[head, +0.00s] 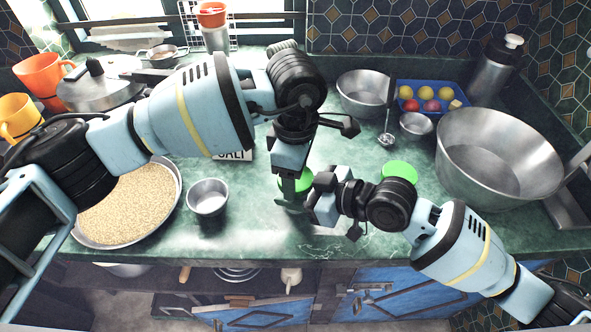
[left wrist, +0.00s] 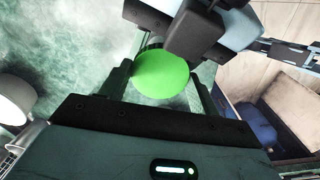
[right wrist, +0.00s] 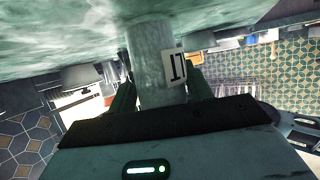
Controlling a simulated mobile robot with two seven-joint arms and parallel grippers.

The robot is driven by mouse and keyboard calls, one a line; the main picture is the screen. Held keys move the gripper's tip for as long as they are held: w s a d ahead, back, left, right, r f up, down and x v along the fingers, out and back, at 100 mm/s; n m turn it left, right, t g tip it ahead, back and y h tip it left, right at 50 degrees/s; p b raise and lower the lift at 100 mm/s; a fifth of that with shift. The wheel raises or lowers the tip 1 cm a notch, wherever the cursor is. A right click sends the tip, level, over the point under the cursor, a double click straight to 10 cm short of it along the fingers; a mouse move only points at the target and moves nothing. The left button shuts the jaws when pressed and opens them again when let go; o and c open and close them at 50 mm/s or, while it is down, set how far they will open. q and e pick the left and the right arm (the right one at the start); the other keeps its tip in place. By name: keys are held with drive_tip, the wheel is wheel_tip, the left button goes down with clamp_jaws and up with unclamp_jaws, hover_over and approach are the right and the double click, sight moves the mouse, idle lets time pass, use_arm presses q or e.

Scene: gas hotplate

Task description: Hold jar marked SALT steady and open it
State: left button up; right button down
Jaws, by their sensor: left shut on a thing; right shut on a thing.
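The jar's grey body (right wrist: 158,75) stands between my right gripper's fingers (right wrist: 160,92) in the right wrist view. A white label on it shows the part-letters "LT", upside down. My right gripper (head: 322,199) comes from the right and is shut on the jar body. The jar's round green lid (left wrist: 162,75) lies between my left gripper's fingers (left wrist: 160,82), which are shut on it from above. In the head view the lid (head: 291,184) is mostly hidden by my left gripper (head: 294,182). I cannot tell whether the lid has turned.
A second green lid (head: 399,171) is behind my right wrist. A white card (head: 235,155) reading like SALT is partly hidden by my left arm. A small metal cup (head: 208,196), a pan of grain (head: 130,205) and a large steel bowl (head: 500,165) stand around. The counter's front edge is close.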

use_arm(q)
drive_tip(key=shift+n, duration=0.5)
drive_tip(key=o, duration=1.1)
drive_tip(key=shift+r, duration=2.25)
drive_tip(key=shift+c, duration=0.5)
drive_tip(key=m, duration=0.1)
drive_tip(key=r+m, duration=0.1)
drive_tip(key=m, duration=0.1)
drive_tip(key=shift+r, duration=0.3)
drive_tip(key=r+m, duration=0.1)
drive_tip(key=m, duration=0.1)
drive_tip(key=r+m, duration=0.1)
drive_tip(key=shift+m, duration=0.4)
